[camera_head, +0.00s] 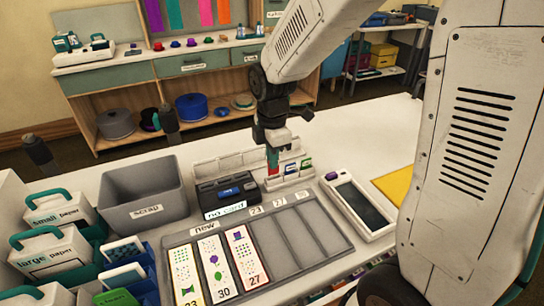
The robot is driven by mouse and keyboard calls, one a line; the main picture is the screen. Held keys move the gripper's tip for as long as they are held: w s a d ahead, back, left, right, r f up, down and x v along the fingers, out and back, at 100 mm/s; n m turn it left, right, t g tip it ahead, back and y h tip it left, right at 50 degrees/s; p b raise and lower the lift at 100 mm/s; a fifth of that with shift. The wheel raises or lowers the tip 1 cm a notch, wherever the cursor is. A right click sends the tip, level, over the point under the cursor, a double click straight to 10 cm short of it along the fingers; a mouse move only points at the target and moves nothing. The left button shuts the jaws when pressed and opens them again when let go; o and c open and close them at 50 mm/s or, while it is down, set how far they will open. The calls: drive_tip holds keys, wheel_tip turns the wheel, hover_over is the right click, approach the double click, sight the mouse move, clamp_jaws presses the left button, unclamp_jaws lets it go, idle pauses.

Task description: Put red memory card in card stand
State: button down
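The red memory card (273,159) shows as a narrow upright red piece directly under my gripper (272,147). My gripper points down and appears shut on the card's top; the fingertips are small and partly dark. The white card stand (291,182) is just below, with a blue card and a green card (305,165) upright in its middle and right parts. The red card is at the stand's left end. I cannot tell whether its lower edge is seated in a slot or just above it.
A black device labelled "no card" (224,205) stands close left of the stand. A grey scrap bin (145,190) is farther left. A grey tray (275,268) with printed strips lies in front, and a white tablet-like device (358,208) is at right. Paper boxes (50,250) crowd the left.

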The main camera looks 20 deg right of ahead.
drive_tip(key=shift+f, duration=0.2)
drive_tip(key=shift+f, duration=1.25)
drive_tip(key=c, duration=1.5)
unclamp_jaws()
drive_tip(key=shift+c, duration=0.2)
wheel_tip(320, 180, up, 8)
drive_tip(key=shift+f, duration=0.15)
